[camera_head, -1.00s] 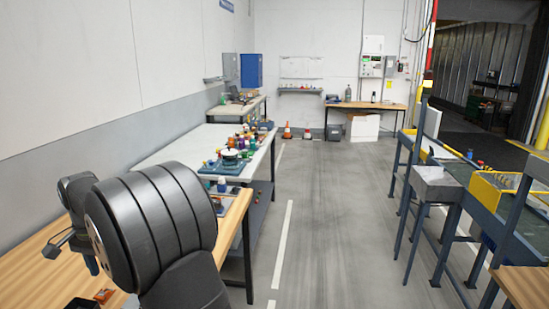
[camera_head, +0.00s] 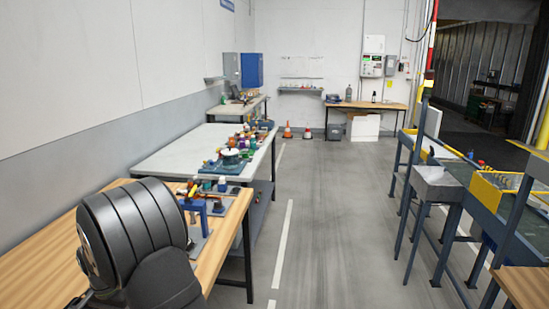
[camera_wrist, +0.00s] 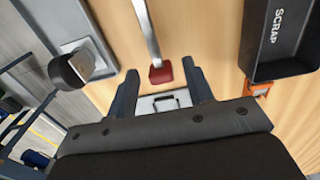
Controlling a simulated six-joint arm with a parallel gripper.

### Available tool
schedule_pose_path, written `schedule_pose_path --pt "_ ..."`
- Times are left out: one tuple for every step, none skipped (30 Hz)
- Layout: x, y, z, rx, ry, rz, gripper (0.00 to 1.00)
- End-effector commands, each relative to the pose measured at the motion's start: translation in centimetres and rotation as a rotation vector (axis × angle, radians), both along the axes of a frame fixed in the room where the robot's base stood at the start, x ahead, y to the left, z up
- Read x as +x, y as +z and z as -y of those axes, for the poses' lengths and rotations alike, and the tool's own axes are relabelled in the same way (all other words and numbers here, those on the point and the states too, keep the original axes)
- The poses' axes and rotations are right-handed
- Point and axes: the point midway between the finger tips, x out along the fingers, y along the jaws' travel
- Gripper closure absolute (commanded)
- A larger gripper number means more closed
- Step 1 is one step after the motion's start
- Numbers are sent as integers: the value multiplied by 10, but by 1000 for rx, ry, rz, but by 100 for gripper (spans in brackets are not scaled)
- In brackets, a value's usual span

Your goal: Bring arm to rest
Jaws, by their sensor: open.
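My gripper (camera_wrist: 160,70) shows in the wrist view with its two dark fingers apart and nothing between them. It is over a wooden bench top (camera_wrist: 104,14), which also shows in the head view (camera_head: 50,250). A metal bar (camera_wrist: 146,30) with a red end (camera_wrist: 160,73) lies just beyond the fingertips; I cannot tell its height. In the head view my thick black arm joint is at the lower left, and my gripper is hidden there.
A black bin marked SCRAP (camera_wrist: 280,50) and an orange item (camera_wrist: 257,89) are right of my gripper. A grey plate (camera_wrist: 92,52) is at left. A blue stand (camera_head: 193,214) is beside my arm. The floor aisle (camera_head: 330,215) is clear.

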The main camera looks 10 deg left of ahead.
Motion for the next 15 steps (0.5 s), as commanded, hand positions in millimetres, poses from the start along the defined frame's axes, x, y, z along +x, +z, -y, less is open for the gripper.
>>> schedule_pose_path --pt "-13 4 -2 3 6 2 53" --pt "-20 4 -2 4 7 2 53" --pt "-27 4 -1 3 6 2 53" --pt "-34 4 -2 3 6 2 53" --pt "-40 4 -2 4 6 2 53" --pt "-48 4 -1 4 6 2 53" --pt "-54 4 -1 4 6 2 53" --pt "-60 4 -2 4 7 2 53" --pt "-68 4 -1 3 6 2 53" --pt "-74 4 -1 3 6 2 53" --pt "-80 4 -1 4 7 2 53" --pt "-83 9 -1 7 4 4 53" --pt "-82 17 -2 8 2 4 53" --pt "-81 23 -2 9 1 5 53" --pt "-81 32 -2 9 1 4 53"
